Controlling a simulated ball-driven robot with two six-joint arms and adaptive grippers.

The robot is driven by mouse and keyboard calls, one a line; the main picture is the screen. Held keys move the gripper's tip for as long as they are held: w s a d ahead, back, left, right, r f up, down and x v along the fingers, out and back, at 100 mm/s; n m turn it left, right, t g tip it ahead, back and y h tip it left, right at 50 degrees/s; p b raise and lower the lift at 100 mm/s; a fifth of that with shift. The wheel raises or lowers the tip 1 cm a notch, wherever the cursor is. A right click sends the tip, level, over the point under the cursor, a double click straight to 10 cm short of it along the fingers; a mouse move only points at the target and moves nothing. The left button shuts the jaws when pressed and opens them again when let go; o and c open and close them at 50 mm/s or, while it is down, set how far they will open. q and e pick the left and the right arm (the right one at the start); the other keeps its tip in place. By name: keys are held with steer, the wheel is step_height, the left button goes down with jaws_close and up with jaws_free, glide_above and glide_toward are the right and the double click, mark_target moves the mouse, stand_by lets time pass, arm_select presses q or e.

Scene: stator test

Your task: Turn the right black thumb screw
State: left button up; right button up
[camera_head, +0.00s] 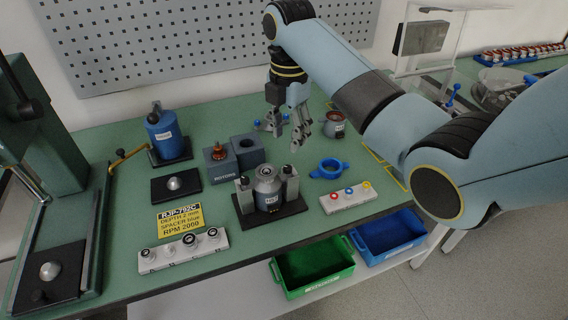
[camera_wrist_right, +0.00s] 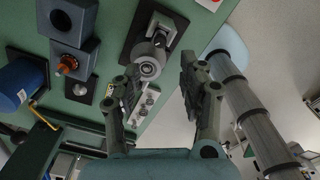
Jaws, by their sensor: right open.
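A fixture with a black base (camera_head: 272,219) stands mid-bench and holds a silver, labelled motor (camera_head: 267,187) between two grey blocks. The right black thumb screw (camera_head: 287,169) tops the right block; another black thumb screw (camera_head: 243,181) is on the left block. My right gripper (camera_head: 288,138) is open and empty, above and behind the fixture, apart from the right screw. In the right wrist view, its open fingers (camera_wrist_right: 158,80) frame the motor's end (camera_wrist_right: 149,68); I cannot clearly make out the screws there. My left gripper is not in view.
A grey block with a copper winding (camera_head: 219,154) and a blue cylinder (camera_head: 166,136) stand left. A blue ring part (camera_head: 329,169) and a white strip with coloured rings (camera_head: 349,197) lie right. A white holder (camera_head: 184,250) is in front. Green (camera_head: 313,279) and blue (camera_head: 388,237) bins sit below.

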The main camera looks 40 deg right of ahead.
mark_target(288, 167)
step_height(288, 167, down, 9)
steer(key=shift+f, duration=0.15)
jaws_close()
stand_by(0.4)
